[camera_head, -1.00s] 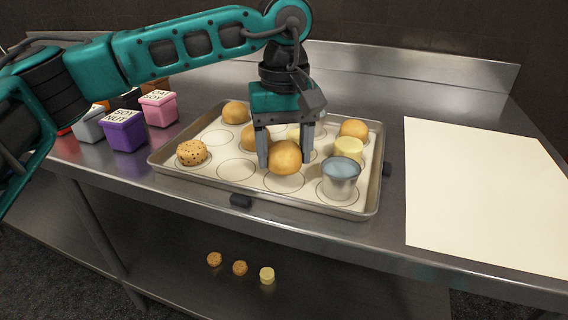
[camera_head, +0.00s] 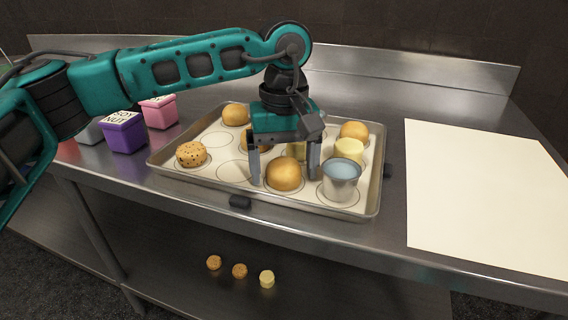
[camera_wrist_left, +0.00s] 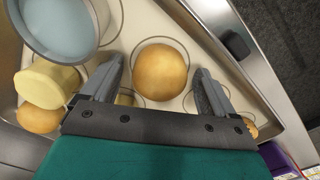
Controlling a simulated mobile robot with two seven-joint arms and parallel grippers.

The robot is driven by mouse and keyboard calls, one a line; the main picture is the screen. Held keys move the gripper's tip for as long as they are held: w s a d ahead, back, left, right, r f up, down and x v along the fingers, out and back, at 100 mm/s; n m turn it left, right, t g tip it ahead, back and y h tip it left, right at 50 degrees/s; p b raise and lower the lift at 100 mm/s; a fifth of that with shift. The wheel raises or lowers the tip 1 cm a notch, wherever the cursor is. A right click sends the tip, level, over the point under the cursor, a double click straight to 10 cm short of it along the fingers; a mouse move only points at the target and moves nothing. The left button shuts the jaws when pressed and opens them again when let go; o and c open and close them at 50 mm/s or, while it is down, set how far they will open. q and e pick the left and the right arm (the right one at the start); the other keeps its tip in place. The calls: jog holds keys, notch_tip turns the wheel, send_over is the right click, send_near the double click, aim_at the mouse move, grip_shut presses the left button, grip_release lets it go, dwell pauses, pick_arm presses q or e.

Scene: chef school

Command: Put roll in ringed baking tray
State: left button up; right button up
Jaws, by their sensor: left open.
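A round golden-brown roll (camera_head: 283,172) sits at the front of the ringed baking tray (camera_head: 373,185), inside a printed ring. It also shows in the wrist view (camera_wrist_left: 160,72), within the ring. My left gripper (camera_head: 284,180) is down at the tray with its fingers spread on either side of this roll. In the wrist view both fingers (camera_wrist_left: 158,68) stand apart from the roll, with gaps on both sides. Other rolls (camera_head: 236,114) (camera_head: 354,130) and a seeded roll (camera_head: 191,153) sit in the tray. My right gripper is out of view.
A metal cup with bluish contents (camera_head: 341,180) stands in the tray close right of the gripper, with a pale yellow piece (camera_head: 349,149) behind it. Purple (camera_head: 123,132) and pink (camera_head: 159,112) boxes stand left. A cream sheet (camera_head: 480,195) lies right. Small pieces (camera_head: 239,271) lie on the lower shelf.

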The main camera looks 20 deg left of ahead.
aim_at(284, 161)
pick_arm(q)
jog(key=shift+r, duration=0.45)
notch_tip(284, 161, up, 11)
jog(key=p, duration=0.2)
jog(key=shift+r, duration=0.2)
